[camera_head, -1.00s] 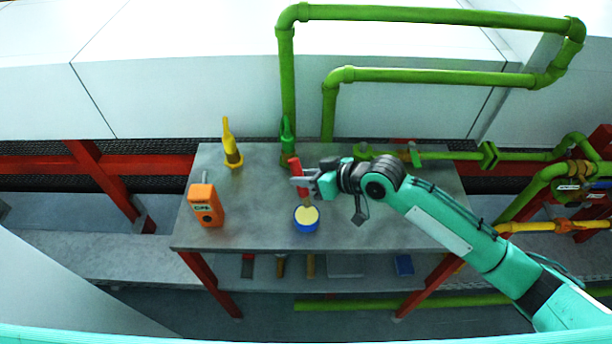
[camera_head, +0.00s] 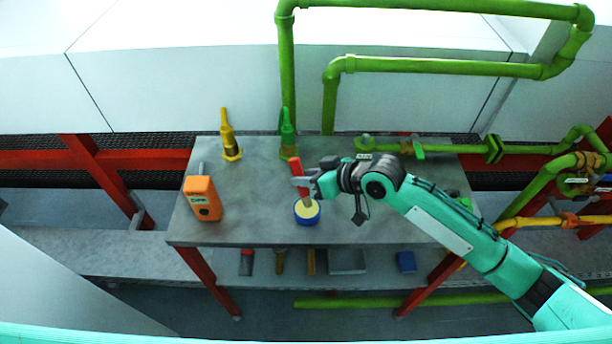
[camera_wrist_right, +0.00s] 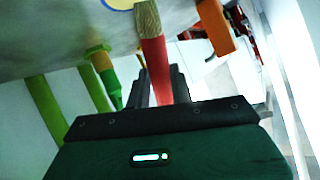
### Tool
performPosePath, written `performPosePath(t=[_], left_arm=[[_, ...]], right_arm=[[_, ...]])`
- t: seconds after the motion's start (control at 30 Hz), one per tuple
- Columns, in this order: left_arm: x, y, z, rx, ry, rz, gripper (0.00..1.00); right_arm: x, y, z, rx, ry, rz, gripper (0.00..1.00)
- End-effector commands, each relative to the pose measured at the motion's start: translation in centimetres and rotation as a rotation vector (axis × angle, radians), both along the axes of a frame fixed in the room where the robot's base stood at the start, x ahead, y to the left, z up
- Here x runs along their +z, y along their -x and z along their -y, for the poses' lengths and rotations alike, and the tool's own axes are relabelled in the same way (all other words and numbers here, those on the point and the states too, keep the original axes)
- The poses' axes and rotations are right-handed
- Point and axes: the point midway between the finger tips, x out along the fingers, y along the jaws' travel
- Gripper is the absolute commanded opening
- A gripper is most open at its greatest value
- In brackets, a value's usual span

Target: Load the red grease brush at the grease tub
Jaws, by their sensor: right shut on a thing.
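The red grease brush (camera_head: 295,167) is in my right gripper (camera_head: 303,186), which is shut on its red handle. The brush is near upright, bristles down, over the grease tub. In the right wrist view the red handle (camera_wrist_right: 154,70) runs between the fingers to tan bristles (camera_wrist_right: 147,18). The grease tub (camera_head: 306,218) is a round blue tub with pale yellow grease, standing on the grey table. The bristle end meets the tub's far part in the head view; I cannot tell whether it touches the grease. My left gripper is not in view.
Green pipes (camera_head: 440,66) rise behind. Several small items lie on the lower shelf. The table's front left is clear.

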Motion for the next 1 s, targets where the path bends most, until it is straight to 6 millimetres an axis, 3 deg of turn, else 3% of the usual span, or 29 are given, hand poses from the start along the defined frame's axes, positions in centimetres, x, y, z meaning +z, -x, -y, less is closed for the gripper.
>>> performPosePath(t=[1.0], left_arm=[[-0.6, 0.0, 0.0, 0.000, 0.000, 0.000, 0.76]], right_arm=[[-1.1, 0.0, 0.0, 0.000, 0.000, 0.000, 0.00]])
